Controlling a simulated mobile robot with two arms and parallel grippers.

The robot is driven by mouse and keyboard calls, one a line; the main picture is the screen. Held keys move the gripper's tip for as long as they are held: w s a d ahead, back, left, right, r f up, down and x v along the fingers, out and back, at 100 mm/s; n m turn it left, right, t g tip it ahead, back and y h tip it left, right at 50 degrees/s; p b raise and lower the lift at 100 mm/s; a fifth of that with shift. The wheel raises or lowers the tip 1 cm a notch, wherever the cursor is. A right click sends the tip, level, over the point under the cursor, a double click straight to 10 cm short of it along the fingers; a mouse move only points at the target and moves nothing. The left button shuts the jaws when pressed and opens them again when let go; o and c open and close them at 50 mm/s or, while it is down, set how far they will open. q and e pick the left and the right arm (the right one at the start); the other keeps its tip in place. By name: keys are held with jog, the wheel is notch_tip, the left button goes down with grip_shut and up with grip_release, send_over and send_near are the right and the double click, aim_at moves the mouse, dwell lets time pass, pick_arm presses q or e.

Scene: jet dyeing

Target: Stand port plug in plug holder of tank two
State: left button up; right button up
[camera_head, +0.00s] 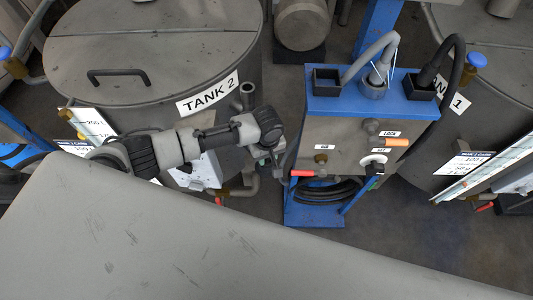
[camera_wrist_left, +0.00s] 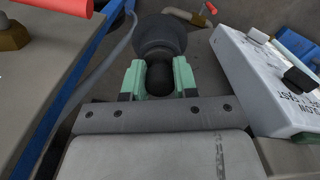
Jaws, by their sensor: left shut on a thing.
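My left gripper (camera_head: 262,155) reaches in from the left in front of tank two (camera_head: 150,50), between the tank and the blue-framed stand. In the left wrist view its green fingers (camera_wrist_left: 160,78) are shut on a dark rounded plug (camera_wrist_left: 160,35), whose wide round head shows beyond the fingertips. In the head view the plug is too small and covered to make out. A short open pipe stub (camera_head: 247,92) stands beside the tank under the TANK 2 label. I cannot clearly identify the plug holder. My right gripper is not in view.
The blue-framed stand (camera_head: 350,105) with sockets and cables is just right of the gripper, with a red handle (camera_head: 302,173) at its lower left. A white box (camera_wrist_left: 265,85) is close right in the wrist view. A grey surface (camera_head: 170,245) fills the foreground.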

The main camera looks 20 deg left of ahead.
pick_arm(q)
jog(key=shift+f, duration=0.2)
jog(key=o, duration=1)
notch_tip(320, 180, up, 8)
jog(key=p, duration=0.9)
dwell(0.4)
